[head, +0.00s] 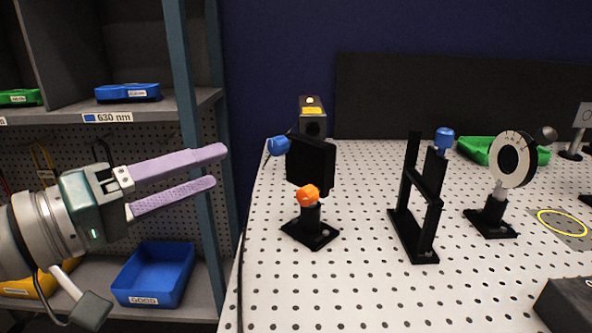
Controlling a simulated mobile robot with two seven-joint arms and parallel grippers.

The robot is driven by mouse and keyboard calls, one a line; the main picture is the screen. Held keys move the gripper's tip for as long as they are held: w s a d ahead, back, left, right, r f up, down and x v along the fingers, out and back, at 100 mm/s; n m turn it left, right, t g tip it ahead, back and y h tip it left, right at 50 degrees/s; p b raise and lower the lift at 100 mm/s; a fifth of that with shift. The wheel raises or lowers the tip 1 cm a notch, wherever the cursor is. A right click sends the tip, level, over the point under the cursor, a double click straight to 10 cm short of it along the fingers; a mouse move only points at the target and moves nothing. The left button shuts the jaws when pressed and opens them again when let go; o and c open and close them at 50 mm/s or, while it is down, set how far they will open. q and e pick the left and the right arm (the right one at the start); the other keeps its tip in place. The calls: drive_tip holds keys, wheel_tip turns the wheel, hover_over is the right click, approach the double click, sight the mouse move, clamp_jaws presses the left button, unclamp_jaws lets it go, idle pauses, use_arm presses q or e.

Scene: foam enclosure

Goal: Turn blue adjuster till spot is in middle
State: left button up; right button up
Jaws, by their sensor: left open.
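A black mirror mount (311,165) stands on a post on the perforated white table. It has a blue adjuster (278,146) at its upper left and an orange knob (307,195) below. Another blue knob (444,138) tops a black frame (420,198) to the right. A round target (513,158), white-rimmed with a dark centre, stands farther right. I cannot make out a light spot on it. My left gripper (218,167) is open and empty, with lilac fingers pointing right, left of the blue adjuster and apart from it. My right gripper is not in view.
A blue upright post (187,110) of the shelf stands behind my left fingers. The shelf holds a blue bin (153,275). A black box with a yellow label (312,118) sits behind the mount. A green tray (478,149) is at the back right, and a dark box (567,303) at the front right.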

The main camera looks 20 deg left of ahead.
sight(272, 147)
use_arm(q)
drive_tip(key=b+x, duration=0.1)
drive_tip(key=x, duration=0.9)
drive_tip(key=shift+d, duration=0.1)
drive_tip(key=shift+s, duration=0.1)
clamp_jaws()
